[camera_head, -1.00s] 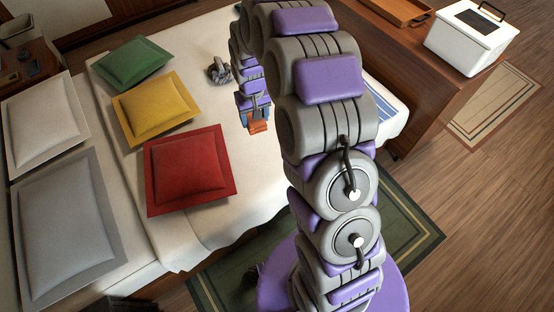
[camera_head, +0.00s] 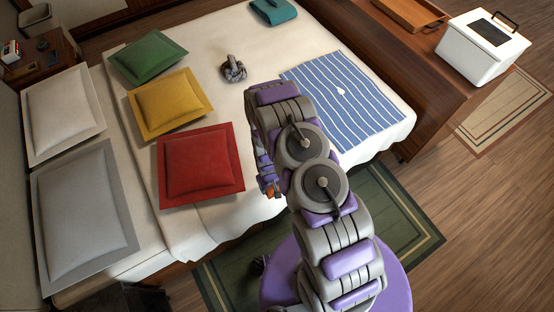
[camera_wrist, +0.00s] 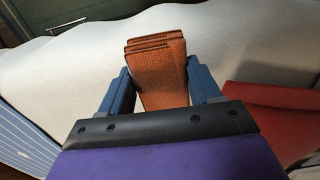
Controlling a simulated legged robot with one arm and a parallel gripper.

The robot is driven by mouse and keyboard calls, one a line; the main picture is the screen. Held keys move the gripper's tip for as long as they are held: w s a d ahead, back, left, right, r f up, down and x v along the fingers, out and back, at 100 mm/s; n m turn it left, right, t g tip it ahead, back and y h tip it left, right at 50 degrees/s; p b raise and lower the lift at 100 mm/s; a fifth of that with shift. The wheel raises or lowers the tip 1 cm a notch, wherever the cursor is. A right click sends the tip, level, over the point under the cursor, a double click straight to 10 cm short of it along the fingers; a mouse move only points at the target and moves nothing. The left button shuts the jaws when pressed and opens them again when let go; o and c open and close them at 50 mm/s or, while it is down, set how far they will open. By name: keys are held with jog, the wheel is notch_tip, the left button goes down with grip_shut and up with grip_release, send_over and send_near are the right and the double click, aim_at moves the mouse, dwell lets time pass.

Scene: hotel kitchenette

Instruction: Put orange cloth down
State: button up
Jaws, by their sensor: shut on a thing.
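The orange cloth (camera_wrist: 158,72) is folded in layers and held between the two blue fingers of my gripper (camera_wrist: 160,88) in the wrist view. White bedding lies behind it there. In the head view, my gripper (camera_head: 270,190) is mostly hidden beside my arm, near the bed's front edge and right of the red cushion (camera_head: 200,165). Only a small bit of orange shows there. I cannot tell whether the cloth touches the bed.
The bed (camera_head: 205,60) also holds yellow (camera_head: 170,103), green (camera_head: 148,56), white and grey cushions, a grey knotted object (camera_head: 233,68), a teal folded cloth (camera_head: 273,11) and a blue striped cloth (camera_head: 345,95). A white box (camera_head: 480,48) stands on the wooden bench at right.

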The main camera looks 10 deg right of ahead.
jog(key=shift+w+f, duration=0.15)
jog(key=shift+f, duration=0.05)
jog(key=w+d, duration=0.2)
jog(key=w, duration=0.2)
jog(key=w+d+f+b, duration=0.1)
jog(key=w+d, duration=0.1)
jog(key=w, duration=0.3)
jog(key=w+d, duration=0.2)
jog(key=w, duration=0.3)
jog(key=shift+d+f+b, duration=0.1)
jog(key=shift+f+b, duration=0.1)
jog(key=shift+b, duration=0.2)
notch_tip(320, 180, down, 4)
jog(key=shift+r+b, duration=0.2)
jog(key=shift+b, duration=0.2)
jog(key=o, duration=0.9)
